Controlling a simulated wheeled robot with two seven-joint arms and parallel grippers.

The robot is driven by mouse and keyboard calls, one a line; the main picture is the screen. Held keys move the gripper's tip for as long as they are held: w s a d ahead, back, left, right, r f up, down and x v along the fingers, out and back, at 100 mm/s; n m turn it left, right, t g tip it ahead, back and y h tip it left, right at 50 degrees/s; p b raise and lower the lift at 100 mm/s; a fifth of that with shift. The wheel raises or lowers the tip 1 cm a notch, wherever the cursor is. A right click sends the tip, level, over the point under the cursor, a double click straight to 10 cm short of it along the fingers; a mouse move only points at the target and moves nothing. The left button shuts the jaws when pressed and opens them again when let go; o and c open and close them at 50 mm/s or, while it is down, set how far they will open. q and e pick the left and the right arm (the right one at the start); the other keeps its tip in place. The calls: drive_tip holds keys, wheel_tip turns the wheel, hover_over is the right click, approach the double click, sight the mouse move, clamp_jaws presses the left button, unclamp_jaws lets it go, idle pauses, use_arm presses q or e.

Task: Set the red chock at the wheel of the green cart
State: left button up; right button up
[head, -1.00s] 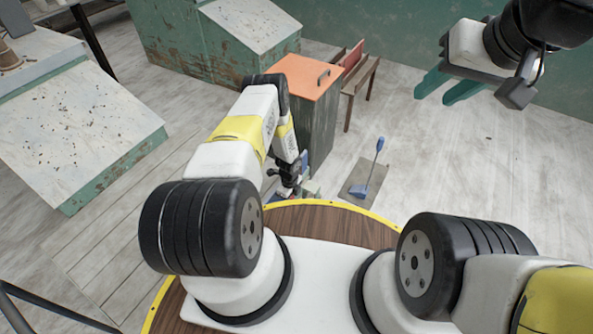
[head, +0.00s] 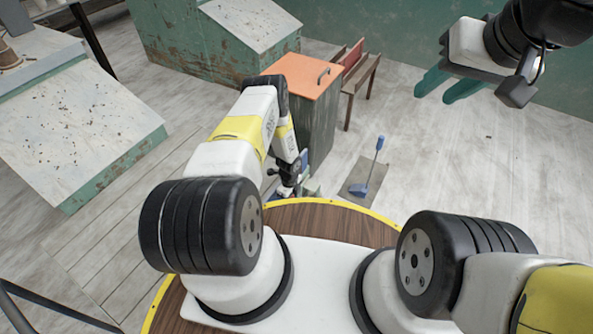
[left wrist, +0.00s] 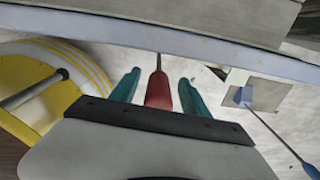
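In the left wrist view, my left gripper (left wrist: 159,76) has its two teal fingers apart, one on each side of a red grip (left wrist: 159,92) with a thin grey rod. Gaps show between grip and fingers. The rod runs up behind a blue-grey bar (left wrist: 140,37), so the red chock's block is hidden. In the head view my left gripper is small and mostly hidden behind my arm and round deck. A small pale green piece (head: 312,187) beside it may be part of the green cart; no wheel is clear. My right gripper (head: 447,90) is open and empty at upper right.
A blue chock (head: 362,188) with a long handle stands on a grey mat (head: 353,178). An orange-topped cabinet (head: 302,75) stands just beyond my left arm, a bench (head: 361,80) behind it. Floor at right is clear. Worn green desks stand at left.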

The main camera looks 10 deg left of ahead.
use_arm(q)
wheel_tip(320, 180, up, 8)
drive_tip(key=shift+f, duration=0.1)
drive_tip(key=w+a+r+n+t, duration=0.1)
drive_tip(key=w+r+n, duration=0.15)
drive_tip(key=r, duration=0.85)
drive_tip(key=w+a+r+n, duration=0.1)
drive_tip(key=w+r+n, duration=0.15)
drive_tip(key=r, duration=0.85)
drive_tip(key=w+r+n+t, duration=0.1)
drive_tip(key=w+r+n, duration=0.15)
drive_tip(key=r, duration=0.85)
drive_tip(key=s+r+n+t, duration=0.1)
drive_tip(key=s+r+n, duration=0.25)
drive_tip(key=r, duration=0.55)
drive_tip(key=s+r+n+t, duration=0.15)
drive_tip(key=s+r, duration=0.25)
drive_tip(key=r, duration=0.4)
drive_tip(key=s+d+r+n, duration=0.1)
drive_tip(key=s+r+n, duration=0.2)
drive_tip(key=s+r, duration=0.2)
drive_tip(key=s+d+r+n+t+h, duration=0.1)
drive_tip(key=s+r+n, duration=0.2)
drive_tip(key=s, duration=0.8)
drive_tip(key=s+d+r+n+h, duration=0.1)
drive_tip(key=s+r+n, duration=0.2)
drive_tip(key=s+r, duration=0.4)
drive_tip(key=shift+s+d+t, duration=0.25)
drive_tip(key=shift+s+t, duration=0.1)
drive_tip(key=shift+s, duration=0.1)
